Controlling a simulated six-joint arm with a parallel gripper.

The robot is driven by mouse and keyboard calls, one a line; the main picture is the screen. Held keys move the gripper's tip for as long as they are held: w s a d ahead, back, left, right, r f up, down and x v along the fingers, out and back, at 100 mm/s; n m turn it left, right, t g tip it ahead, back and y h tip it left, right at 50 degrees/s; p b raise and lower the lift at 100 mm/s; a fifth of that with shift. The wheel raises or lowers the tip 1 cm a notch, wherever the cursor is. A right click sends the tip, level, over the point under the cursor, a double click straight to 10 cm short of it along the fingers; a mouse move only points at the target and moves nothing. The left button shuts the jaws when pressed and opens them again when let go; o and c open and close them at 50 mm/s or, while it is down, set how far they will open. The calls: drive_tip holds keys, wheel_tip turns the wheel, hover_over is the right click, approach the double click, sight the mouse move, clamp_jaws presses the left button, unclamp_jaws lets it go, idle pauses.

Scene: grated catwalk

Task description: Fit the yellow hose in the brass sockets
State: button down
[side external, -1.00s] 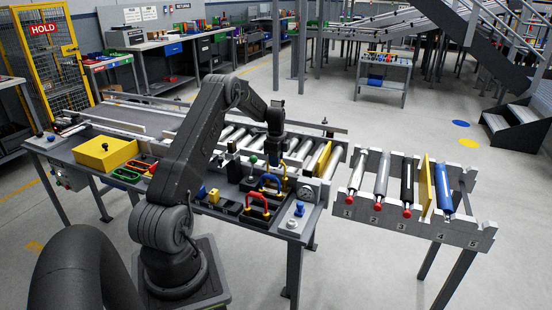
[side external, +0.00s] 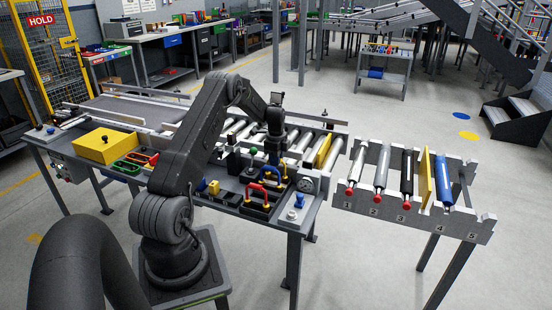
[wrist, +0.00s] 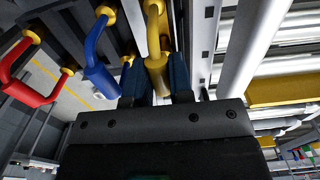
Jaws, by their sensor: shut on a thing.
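The yellow hose (wrist: 154,28) shows in the wrist view, running from the top edge down between my fingers. My gripper (wrist: 157,88) is shut on it. A thicker yellow or brass part (wrist: 157,73) sits between the fingertips. In the side view my gripper (side external: 275,160) is low over the right part of the bench, just behind the blue hose (side external: 271,173), and mostly hides the yellow hose. Brass sockets (wrist: 30,36) show at the ends of the red hose (wrist: 30,88). I cannot tell whether the yellow hose's ends are in their sockets.
The blue hose (wrist: 99,60) is close left of my fingers, with the red hose (side external: 263,190) beyond it. Rollers (wrist: 250,45) lie to the right in the wrist view. A yellow box (side external: 106,146) and green and red handles stand on the left of the bench.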

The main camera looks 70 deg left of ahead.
drive_tip(key=c, duration=0.5)
unclamp_jaws()
drive_tip(key=shift+r, duration=4)
